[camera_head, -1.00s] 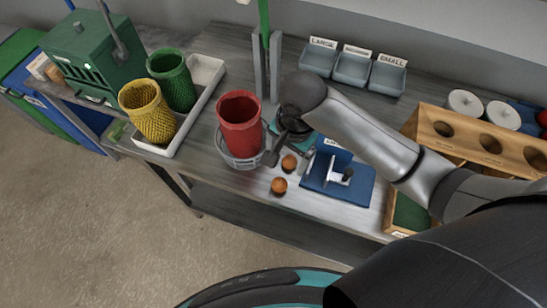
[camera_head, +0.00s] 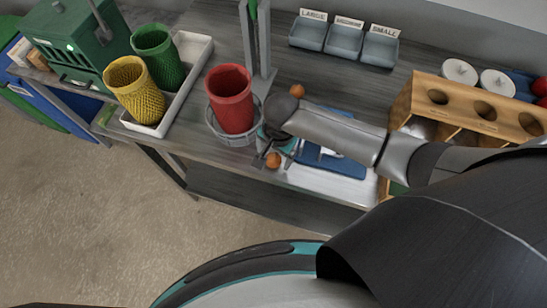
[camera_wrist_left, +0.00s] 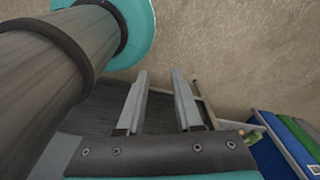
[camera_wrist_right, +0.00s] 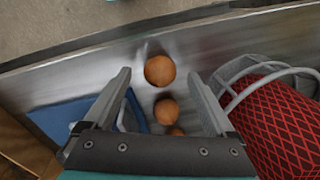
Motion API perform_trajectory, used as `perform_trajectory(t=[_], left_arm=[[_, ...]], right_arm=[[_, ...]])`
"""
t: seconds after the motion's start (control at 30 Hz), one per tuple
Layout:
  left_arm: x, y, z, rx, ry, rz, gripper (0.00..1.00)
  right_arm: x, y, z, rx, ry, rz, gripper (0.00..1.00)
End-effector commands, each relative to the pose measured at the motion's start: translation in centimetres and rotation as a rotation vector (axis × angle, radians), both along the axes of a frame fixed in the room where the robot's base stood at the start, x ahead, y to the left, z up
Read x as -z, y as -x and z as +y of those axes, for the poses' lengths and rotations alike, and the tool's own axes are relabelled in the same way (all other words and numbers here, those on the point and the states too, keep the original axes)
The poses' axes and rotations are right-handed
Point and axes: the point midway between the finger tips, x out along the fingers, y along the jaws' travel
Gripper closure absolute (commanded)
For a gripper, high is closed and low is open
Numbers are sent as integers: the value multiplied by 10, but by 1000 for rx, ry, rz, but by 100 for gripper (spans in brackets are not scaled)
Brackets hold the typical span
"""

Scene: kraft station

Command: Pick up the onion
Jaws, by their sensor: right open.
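Several round orange-brown balls, which look like onions, lie in a row on the grey table. The front onion (camera_head: 273,160) sits near the table edge, and another onion (camera_head: 297,91) shows behind my right arm. My right gripper (camera_head: 265,151) is low beside the front onion. In the right wrist view, its fingers are apart with the nearest-edge onion (camera_wrist_right: 160,70) between the tips, not visibly gripped. A second onion (camera_wrist_right: 167,111) and a partly hidden third (camera_wrist_right: 176,132) lie closer to the palm. My left gripper (camera_wrist_left: 160,75) is open and empty.
A red mesh cup (camera_head: 231,98) in a wire ring stands left of my right gripper. A blue board (camera_head: 340,164) lies to its right, partly hidden. A wooden rack (camera_head: 458,104) is farther right. Yellow (camera_head: 136,91) and green (camera_head: 158,56) cups stand left.

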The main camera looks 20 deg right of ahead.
Motion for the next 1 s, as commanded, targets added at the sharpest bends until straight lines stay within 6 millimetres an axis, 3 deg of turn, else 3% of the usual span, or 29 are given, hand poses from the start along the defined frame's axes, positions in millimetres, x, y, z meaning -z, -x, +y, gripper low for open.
perform_trajectory(t=[0.17,0.47,1.0], left_arm=[[5,7,3,-1,-5,12,65],[5,10,3,-1,-6,17,65],[5,10,3,0,-5,17,65]], right_arm=[[19,-1,1,0,1,1,10],[21,-2,1,0,-1,-2,11],[21,-1,1,0,0,-1,72]])
